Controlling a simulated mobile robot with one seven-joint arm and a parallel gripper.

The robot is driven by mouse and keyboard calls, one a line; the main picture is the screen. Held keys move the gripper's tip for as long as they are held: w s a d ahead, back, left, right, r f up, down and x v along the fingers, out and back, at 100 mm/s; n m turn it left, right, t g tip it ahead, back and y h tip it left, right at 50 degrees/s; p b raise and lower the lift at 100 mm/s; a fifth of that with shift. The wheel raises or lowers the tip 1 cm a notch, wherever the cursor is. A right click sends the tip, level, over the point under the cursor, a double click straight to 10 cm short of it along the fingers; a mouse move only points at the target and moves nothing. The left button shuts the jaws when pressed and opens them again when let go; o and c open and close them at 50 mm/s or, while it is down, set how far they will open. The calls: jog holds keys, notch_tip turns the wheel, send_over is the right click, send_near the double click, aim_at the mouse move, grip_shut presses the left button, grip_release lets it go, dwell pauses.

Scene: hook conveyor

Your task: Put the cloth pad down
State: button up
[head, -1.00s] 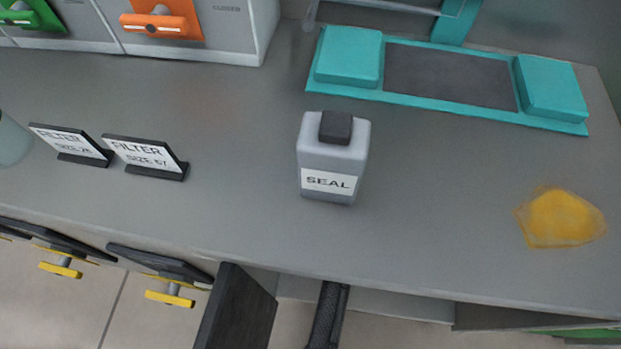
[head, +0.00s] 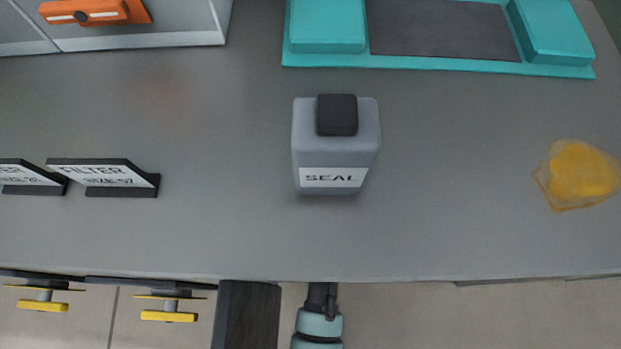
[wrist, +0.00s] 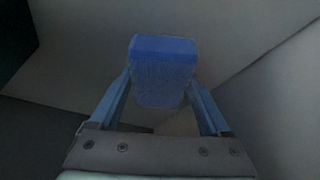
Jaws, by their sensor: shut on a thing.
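The cloth pad (wrist: 163,75) is a blue block in the wrist view. My gripper (wrist: 160,92) is shut on it, with one blue finger at each side. The pad is held clear in front of the wrist, and what lies under it is dim and hard to make out. In the head view the pad and the gripper's fingers are not visible; only part of my arm shows at the bottom edge, below the front edge of the grey worktop (head: 450,220).
A grey bottle (head: 335,150) labelled SEAL stands mid-worktop. A yellow stain or spill (head: 580,175) is at the right. FILTER signs (head: 105,175) stand at the left. A teal fixture (head: 430,65) is at the back. Yellow-handled hooks (head: 168,315) hang below the front edge.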

jog(key=shift+f, duration=0.15)
jog(key=o, duration=1)
jog(key=shift+r, duration=0.25)
jog(key=s+d+p, duration=0.1)
jog(key=s, duration=0.2)
jog(key=s+d+p, duration=0.1)
jog(key=s+d, duration=0.1)
jog(key=s, duration=0.2)
jog(key=s+d+r+p, duration=0.1)
jog(key=s, duration=0.2)
jog(key=shift+s+d, duration=0.15)
jog(key=shift+s, duration=0.05)
jog(key=shift+s+d+p, duration=0.25)
jog(key=shift+s+p, duration=0.05)
jog(key=shift+s, duration=0.25)
